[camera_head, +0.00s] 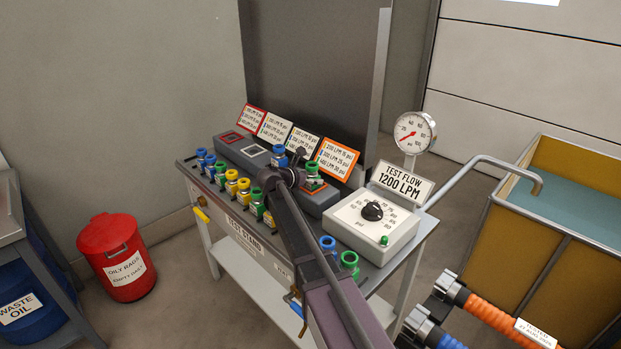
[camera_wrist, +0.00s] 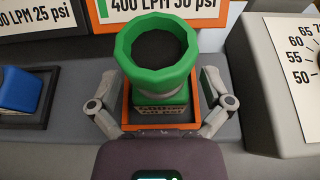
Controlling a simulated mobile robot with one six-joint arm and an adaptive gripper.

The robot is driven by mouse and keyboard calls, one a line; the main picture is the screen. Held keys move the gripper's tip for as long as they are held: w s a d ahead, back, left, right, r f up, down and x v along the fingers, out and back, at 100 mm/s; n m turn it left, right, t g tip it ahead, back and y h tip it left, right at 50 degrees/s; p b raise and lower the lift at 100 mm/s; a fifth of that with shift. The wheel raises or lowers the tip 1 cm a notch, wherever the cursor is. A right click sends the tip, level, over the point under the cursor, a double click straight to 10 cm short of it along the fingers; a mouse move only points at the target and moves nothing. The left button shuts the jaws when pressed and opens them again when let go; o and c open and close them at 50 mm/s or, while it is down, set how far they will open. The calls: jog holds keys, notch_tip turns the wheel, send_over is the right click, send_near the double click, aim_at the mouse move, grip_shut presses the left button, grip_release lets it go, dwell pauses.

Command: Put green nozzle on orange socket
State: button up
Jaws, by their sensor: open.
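A green nozzle (camera_head: 313,169) with a ring-shaped top stands upright at the orange socket (camera_head: 315,188). In the wrist view the green nozzle (camera_wrist: 157,55) rises inside the orange square border (camera_wrist: 122,108). Its lower body hides the socket's centre, so I cannot tell how deep it sits. My gripper (camera_wrist: 156,88) is open, with one finger on each side of the nozzle and visible gaps between. In the head view my gripper (camera_head: 291,172) is just left of the nozzle, and my arm covers part of the bench.
Blue, yellow and green nozzles stand in rows on the test stand (camera_head: 238,215). A blue nozzle (camera_head: 279,155) stands behind my gripper. The white socket (camera_head: 254,150) and red socket (camera_head: 231,137) look empty. A dial box (camera_head: 375,228) stands close to the right.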

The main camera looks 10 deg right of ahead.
jog(key=shift+r, duration=0.2)
jog(key=p+v, duration=0.4)
jog(key=v, duration=0.8)
jog(key=shift+p, duration=0.4)
jog(key=shift+w, duration=0.1)
dwell(0.8)
